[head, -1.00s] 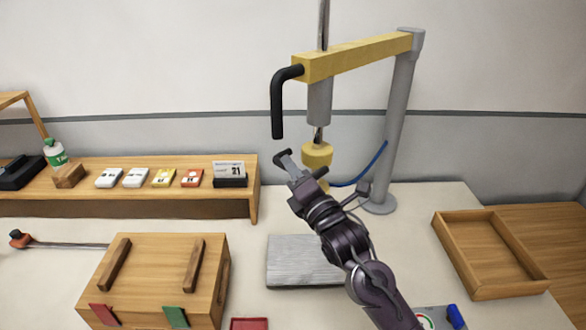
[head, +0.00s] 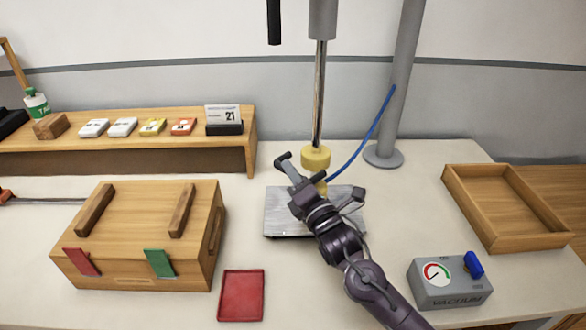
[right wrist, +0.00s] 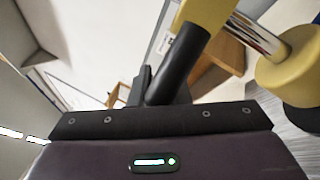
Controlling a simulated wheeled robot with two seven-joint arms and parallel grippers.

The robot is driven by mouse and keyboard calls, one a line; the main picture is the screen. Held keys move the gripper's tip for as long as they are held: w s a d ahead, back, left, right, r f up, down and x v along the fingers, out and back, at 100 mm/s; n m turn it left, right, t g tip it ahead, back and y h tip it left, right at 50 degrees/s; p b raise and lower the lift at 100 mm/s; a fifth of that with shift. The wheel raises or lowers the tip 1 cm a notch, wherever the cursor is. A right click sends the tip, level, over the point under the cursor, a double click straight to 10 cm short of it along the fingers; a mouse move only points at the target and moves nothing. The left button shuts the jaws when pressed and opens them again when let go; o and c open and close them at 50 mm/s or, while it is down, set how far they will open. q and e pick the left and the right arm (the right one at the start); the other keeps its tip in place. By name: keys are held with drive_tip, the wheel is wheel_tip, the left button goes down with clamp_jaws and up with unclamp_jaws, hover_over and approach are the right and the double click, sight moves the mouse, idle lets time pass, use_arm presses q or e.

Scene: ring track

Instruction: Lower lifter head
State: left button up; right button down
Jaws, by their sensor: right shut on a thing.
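The lifter head, a yellow collar (head: 315,158) at the lower end of a long steel rod (head: 319,95), hangs low over the ribbed grey metal plate (head: 283,222). My right gripper (head: 297,172) is at the head's near side, shut on its black handle. The handle (right wrist: 180,62) shows in the right wrist view, running up to a yellow part of the head (right wrist: 203,12); a second yellow part (right wrist: 290,72) with a dark underside is at right. My arm hides the head's underside in the head view, so I cannot tell if it touches the plate. My left gripper is out of view.
The grey post (head: 398,80) stands behind with a blue hose (head: 365,145). A vacuum box (head: 450,290) with a blue lever and an empty wooden tray (head: 452,190) are at right. A wooden box (head: 140,215) and red tray (head: 241,296) lie left.

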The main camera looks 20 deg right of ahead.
drive_tip(key=shift+f, duration=0.25)
drive_tip(key=c, duration=1.4)
unclamp_jaws()
drive_tip(key=shift+r, duration=0.1)
drive_tip(key=shift+o, duration=0.2)
drive_tip(key=shift+s+d+f, duration=0.1)
drive_tip(key=shift+s+f, duration=0.1)
drive_tip(key=shift+s, duration=0.2)
drive_tip(key=b+v, duration=0.1)
drive_tip(key=v, duration=0.5)
drive_tip(key=shift+s+b, duration=0.4)
